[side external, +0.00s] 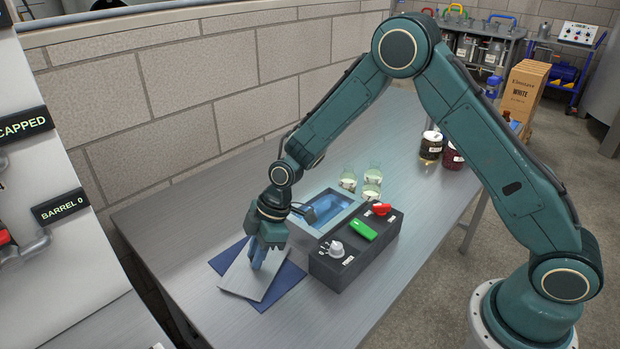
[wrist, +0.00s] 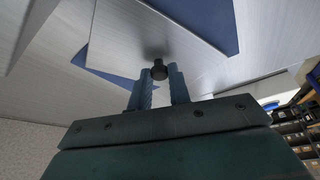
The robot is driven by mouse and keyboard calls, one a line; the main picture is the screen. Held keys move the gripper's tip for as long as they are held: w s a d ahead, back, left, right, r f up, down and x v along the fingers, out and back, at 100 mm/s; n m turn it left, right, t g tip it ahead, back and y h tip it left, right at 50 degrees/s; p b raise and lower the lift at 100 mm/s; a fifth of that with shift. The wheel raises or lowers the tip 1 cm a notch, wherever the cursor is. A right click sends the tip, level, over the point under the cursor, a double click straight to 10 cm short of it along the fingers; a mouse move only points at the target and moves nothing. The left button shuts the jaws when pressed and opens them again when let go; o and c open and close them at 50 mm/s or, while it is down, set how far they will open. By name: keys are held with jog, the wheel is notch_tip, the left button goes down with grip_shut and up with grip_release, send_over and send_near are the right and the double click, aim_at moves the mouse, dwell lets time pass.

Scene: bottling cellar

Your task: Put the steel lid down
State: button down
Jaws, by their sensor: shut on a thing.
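The steel lid (side external: 254,281) is a flat grey square plate with a dark knob, which shows in the wrist view (wrist: 159,70). My gripper (side external: 258,262) points down at the lid's middle, its blue fingers (wrist: 160,87) closed on the knob. The lid is over the dark blue mat (side external: 285,285), turned at an angle to it, so blue corners show around it. I cannot tell whether the lid touches the mat. The mat also shows in the wrist view (wrist: 210,22).
An open basin (side external: 338,213) stands to the right, beside a dark control box (side external: 340,262) with a knob, green switch and red handle. Small glass vessels (side external: 372,180) stand behind; dark jars (side external: 431,147) farther right. The table front (side external: 310,325) is clear.

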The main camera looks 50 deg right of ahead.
jog(key=shift+f, duration=0.1)
jog(key=c, duration=1.3)
grip_release()
jog(key=v, duration=1.2)
jog(key=shift+s, duration=0.1)
